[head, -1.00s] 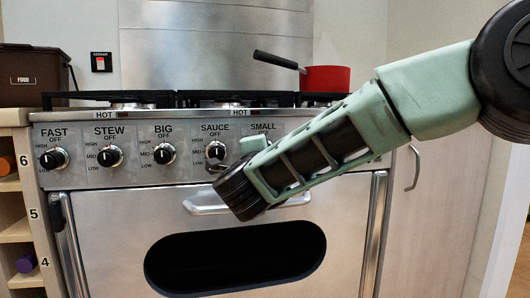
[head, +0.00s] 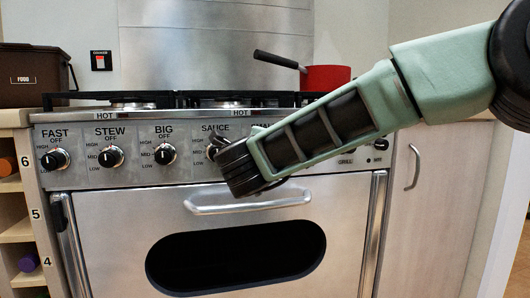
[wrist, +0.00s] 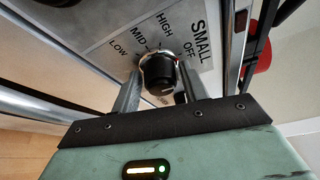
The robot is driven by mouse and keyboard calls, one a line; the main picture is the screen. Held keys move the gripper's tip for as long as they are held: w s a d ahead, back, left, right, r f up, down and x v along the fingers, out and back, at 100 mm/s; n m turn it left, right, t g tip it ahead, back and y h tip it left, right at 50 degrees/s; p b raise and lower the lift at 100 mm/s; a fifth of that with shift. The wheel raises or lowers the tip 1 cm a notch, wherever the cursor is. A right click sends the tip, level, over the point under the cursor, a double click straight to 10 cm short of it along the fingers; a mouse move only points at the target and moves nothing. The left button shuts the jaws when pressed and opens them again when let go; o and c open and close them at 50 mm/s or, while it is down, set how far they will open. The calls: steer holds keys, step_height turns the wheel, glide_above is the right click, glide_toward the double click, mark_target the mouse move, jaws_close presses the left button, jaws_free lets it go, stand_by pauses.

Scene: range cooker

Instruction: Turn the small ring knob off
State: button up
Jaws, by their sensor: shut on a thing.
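The small ring knob (wrist: 158,73) is black, below the SMALL and OFF lettering in the wrist view. My gripper (wrist: 157,85) has one finger on each side of it and is shut on it. The knob's pointer mark is not clear enough to read its setting. In the head view, my gripper (head: 240,165) covers the small knob and most of its label on the cooker's front panel (head: 185,171).
The sauce knob (head: 213,150) is close to the left of my gripper, partly hidden. The big knob (head: 165,153), stew knob (head: 111,156) and fast knob (head: 55,159) are further left. The oven door handle (head: 245,207) runs just below. A red pan (head: 325,78) sits on the hob.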

steer(key=shift+f, duration=0.1)
steer(key=o, duration=0.8)
steer(key=shift+s, duration=0.1)
steer(key=s+p, duration=0.1)
steer(key=s, duration=0.4)
steer(key=s+a+r+p, duration=0.1)
steer(key=s+p, duration=0.1)
steer(key=s, duration=0.4)
steer(key=s+p, duration=0.1)
steer(key=s, duration=0.5)
steer(key=shift+a+r, duration=0.3)
steer(key=shift+a, duration=0.05)
